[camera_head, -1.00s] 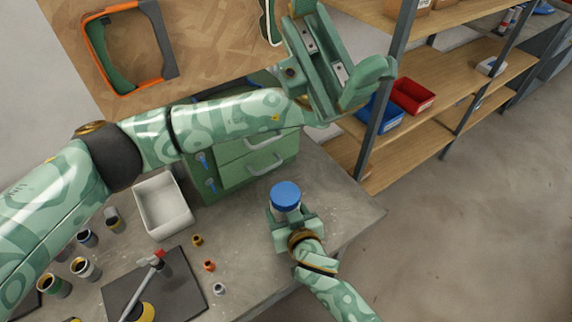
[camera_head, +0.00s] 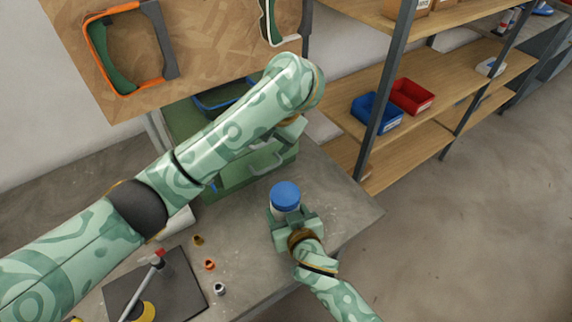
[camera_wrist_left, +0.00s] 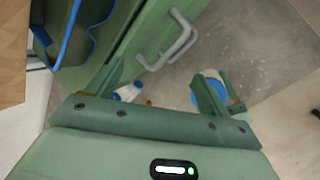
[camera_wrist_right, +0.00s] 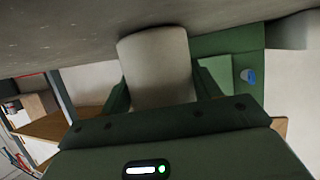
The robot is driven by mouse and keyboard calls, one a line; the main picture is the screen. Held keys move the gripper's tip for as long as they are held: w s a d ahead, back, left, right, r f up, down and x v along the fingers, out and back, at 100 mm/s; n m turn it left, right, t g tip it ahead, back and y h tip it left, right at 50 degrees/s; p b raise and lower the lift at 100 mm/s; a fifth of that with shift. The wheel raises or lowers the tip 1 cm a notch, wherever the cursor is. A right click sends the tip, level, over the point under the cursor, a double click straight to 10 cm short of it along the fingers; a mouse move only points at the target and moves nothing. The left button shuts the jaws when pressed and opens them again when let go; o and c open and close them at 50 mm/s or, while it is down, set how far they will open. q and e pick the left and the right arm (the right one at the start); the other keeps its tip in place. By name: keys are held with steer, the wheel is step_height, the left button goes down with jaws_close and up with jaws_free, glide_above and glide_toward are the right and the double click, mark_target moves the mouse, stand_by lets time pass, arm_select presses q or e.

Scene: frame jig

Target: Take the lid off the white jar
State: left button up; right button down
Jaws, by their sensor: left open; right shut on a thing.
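The white jar (camera_head: 277,213) stands upright near the bench's right side, with its blue lid (camera_head: 285,195) on top. My right gripper (camera_head: 293,224) is shut around the jar's body from the front; its wrist view shows the pale jar (camera_wrist_right: 155,65) between the fingers. My left gripper (camera_head: 290,131) is mostly hidden behind its own wrist, above and behind the jar near the cabinet. In its wrist view the left gripper (camera_wrist_left: 160,82) is open and empty. The blue lid (camera_wrist_left: 208,95) shows there partly behind the right-hand finger, apart from the palm.
A green drawer cabinet (camera_head: 250,170) with grey handles stands behind the jar, close to my left gripper. A dark mat (camera_head: 185,285) and several small fittings lie to the left. The bench right of the jar is clear. Shelving (camera_head: 450,85) stands beyond.

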mark_target(286, 192)
arm_select(q)
steer(key=s+d+f+g+h, duration=0.1)
steer(key=s, duration=0.1)
steer(key=s+d+f+g+h, duration=0.1)
steer(key=s+g, duration=0.1)
steer(key=s+d+f+g+h, duration=0.1)
steer(key=s+d, duration=0.1)
steer(key=shift+s+f+m+g, duration=0.1)
steer(key=shift+f+m+g, duration=0.2)
steer(key=shift+f+m, duration=0.1)
arm_select(e)
steer(key=shift+w+f, duration=0.15)
arm_select(q)
step_height(286, 192, down, 8)
steer(key=shift+s+r, duration=0.1)
steer(key=shift+r, duration=0.15)
steer(key=shift+d, duration=0.1)
steer(key=c, duration=1)
steer(key=n, duration=0.2)
steer(key=shift+d+n, duration=0.1)
steer(key=shift+n, duration=0.3)
steer(key=n, duration=0.3)
steer(key=shift+n, duration=0.4)
arm_select(e)
steer(key=shift+a, duration=0.1)
